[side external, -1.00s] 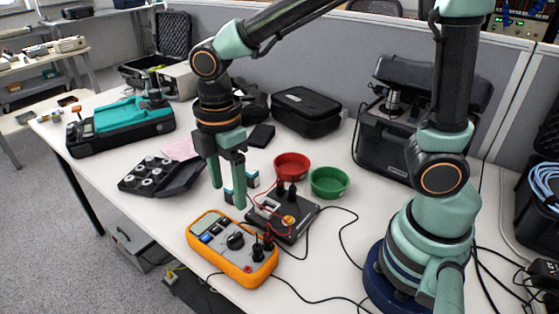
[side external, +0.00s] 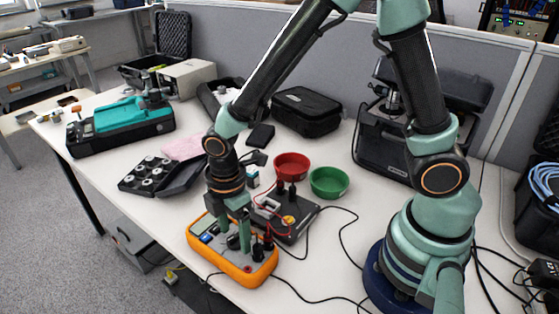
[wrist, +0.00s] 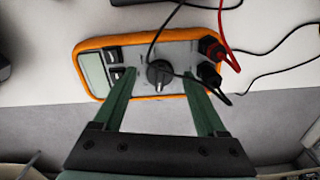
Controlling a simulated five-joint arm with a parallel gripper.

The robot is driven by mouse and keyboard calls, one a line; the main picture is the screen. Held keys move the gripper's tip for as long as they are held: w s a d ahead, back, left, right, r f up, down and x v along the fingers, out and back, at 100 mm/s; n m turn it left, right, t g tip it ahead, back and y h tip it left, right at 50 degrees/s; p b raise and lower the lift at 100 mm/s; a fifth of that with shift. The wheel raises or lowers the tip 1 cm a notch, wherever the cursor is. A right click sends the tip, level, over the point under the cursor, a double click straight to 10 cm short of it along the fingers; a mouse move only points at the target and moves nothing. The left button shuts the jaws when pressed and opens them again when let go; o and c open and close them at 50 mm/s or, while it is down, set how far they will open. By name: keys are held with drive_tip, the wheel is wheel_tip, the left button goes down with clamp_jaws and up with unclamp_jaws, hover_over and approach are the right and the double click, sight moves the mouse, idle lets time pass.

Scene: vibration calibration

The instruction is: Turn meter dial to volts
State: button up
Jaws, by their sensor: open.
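The orange meter (side external: 246,272) lies face up near the front edge of the table. Its black dial (wrist: 159,73) shows in the wrist view, between and just beyond my fingertips. The dial's pointer setting is too small to read. My gripper (side external: 234,246) is open and points down over the meter face. In the wrist view, my gripper (wrist: 158,76) has one green finger on each side of the dial, with visible gaps. The meter's screen (wrist: 94,72) is at the left; a red plug (wrist: 213,48) and a black plug (wrist: 209,73) are at the right.
A dark box (side external: 297,232) with leads stands just behind the meter. A red bowl (side external: 292,166) and a green bowl (side external: 330,182) sit farther back. Black cables (side external: 347,228) run across the table at the right. An open black case (side external: 187,184) lies left.

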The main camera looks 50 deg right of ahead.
clamp_jaws()
idle(0.3)
drive_tip(key=m, duration=0.3)
drive_tip(key=shift+m, duration=2.3)
unclamp_jaws()
